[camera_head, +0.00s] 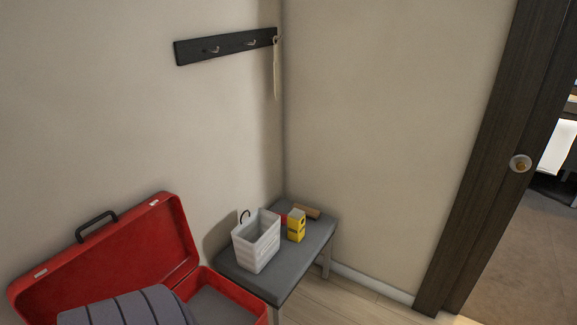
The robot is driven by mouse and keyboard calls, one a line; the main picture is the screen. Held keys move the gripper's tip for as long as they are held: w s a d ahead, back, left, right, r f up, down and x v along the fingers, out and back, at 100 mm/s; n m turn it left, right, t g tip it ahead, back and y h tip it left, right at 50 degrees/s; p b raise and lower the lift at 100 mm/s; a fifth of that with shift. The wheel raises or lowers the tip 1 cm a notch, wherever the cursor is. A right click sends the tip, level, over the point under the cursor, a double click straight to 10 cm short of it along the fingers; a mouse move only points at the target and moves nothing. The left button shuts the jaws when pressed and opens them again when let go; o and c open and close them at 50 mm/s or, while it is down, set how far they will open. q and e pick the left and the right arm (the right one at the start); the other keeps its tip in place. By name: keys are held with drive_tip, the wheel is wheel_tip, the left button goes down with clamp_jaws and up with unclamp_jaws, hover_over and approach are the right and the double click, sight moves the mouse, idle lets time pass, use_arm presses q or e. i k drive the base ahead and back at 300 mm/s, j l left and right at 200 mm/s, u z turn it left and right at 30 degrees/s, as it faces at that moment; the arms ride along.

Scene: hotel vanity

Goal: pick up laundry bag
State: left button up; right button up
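I cannot identify a laundry bag with certainty. A white, open-topped, ridged container (256,241) with a small dark loop at its back stands upright on the grey bench (300,275). A dark grey striped fabric item (128,309) lies in the open red suitcase (108,255) at the lower left, cut off by the bottom edge. Neither of my grippers is in view.
A yellow box (296,226) and a brown item (306,211) sit on the bench. A dark hook rail (226,46) is on the wall, with a thin pale item (277,75) hanging at its right end. A dark door frame (490,150) stands at right.

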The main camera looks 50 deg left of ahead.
sight(256, 239)
drive_tip(key=i+u, duration=0.75)
drive_tip(key=i+l+u, duration=0.2)
drive_tip(key=u, duration=0.2)
drive_tip(key=i+l+u, duration=0.35)
drive_tip(key=k+j, duration=0.05)
drive_tip(key=j, duration=0.05)
